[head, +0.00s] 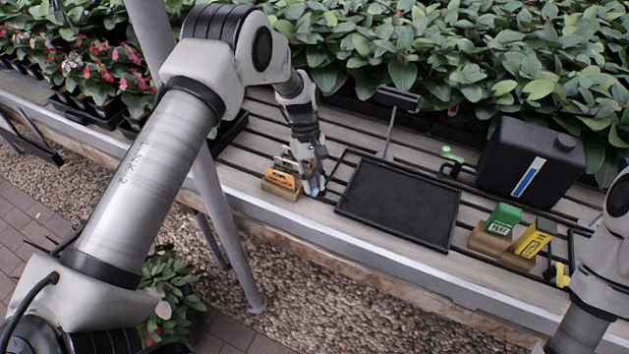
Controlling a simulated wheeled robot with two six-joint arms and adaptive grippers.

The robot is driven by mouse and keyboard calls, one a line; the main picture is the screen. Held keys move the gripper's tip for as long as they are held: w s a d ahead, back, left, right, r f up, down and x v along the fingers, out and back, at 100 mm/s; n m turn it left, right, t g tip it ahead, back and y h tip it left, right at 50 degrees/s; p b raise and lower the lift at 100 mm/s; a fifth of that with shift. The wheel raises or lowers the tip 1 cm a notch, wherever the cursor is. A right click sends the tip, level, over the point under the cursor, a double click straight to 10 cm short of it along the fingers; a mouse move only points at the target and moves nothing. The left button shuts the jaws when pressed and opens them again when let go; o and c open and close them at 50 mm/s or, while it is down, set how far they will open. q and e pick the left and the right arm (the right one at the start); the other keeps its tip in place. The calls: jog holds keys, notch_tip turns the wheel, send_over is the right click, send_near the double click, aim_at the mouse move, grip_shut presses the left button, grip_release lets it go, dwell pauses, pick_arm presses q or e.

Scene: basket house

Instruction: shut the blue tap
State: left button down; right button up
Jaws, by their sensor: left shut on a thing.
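The blue tap (317,190) is at the left end of the slatted bench, beside the orange-labelled block. Only a small blue part shows, because my left gripper (309,183) covers most of it. The left gripper points down and is shut on the blue tap. How far its handle is turned cannot be seen. A green tap (452,154) is by the black tank, and a yellow tap (561,274) is at the right end.
A black tray (400,205) lies mid-bench. Blocks with orange (281,180), green (499,226) and yellow (530,243) labels stand along the front. A black tank (527,165) with a blue-and-white strip stands at the back right. A thin stand (391,128) rises behind the tray. Leafy plants fill the back.

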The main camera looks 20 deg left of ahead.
pick_arm(q)
jog(key=shift+f, duration=0.1)
jog(key=c, duration=1)
grip_release()
jog(key=v, duration=1.2)
jog(key=shift+w, duration=0.1)
